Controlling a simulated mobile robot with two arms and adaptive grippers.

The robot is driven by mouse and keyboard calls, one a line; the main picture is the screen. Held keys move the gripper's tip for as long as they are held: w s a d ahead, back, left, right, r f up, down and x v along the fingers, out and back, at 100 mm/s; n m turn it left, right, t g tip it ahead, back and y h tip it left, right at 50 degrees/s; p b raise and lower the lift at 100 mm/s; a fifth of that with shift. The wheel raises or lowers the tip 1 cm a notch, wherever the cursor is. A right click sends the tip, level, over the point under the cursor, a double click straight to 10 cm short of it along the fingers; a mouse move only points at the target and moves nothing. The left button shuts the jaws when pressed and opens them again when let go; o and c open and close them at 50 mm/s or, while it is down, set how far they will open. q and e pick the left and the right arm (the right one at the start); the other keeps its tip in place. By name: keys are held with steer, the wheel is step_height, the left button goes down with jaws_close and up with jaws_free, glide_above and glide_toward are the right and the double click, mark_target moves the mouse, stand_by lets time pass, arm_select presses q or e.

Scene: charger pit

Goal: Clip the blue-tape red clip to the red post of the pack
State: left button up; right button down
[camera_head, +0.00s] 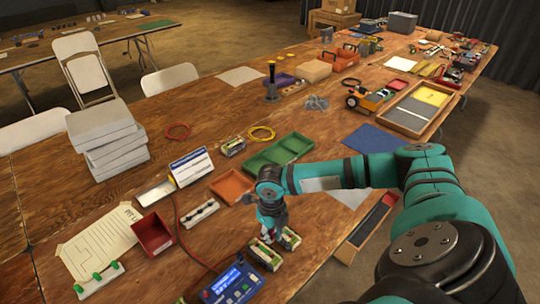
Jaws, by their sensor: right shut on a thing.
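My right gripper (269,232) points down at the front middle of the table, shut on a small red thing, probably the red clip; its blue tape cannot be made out. The gripper is just over a battery pack with two yellow-and-dark blocks, one left (265,256) and one right (290,238). The red post is hidden or too small to tell, and I cannot tell whether the clip touches it. A blue charger (232,284) with a lit display stands just left of the pack. My left gripper is not in view.
A red bin (153,234), an orange tray (231,186) and a green tray (279,151) stand near the arm. A red cable (179,228) runs along the table left of the charger. White boxes (108,140) are stacked at the left.

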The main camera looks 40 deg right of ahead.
steer(key=shift+f, duration=0.25)
steer(key=shift+f+b, duration=1.55)
steer(key=shift+f, duration=1.8)
steer(key=shift+p, duration=0.35)
steer(key=shift+f, duration=0.15)
steer(key=shift+p, duration=0.45)
steer(key=c, duration=1.2)
jaws_free()
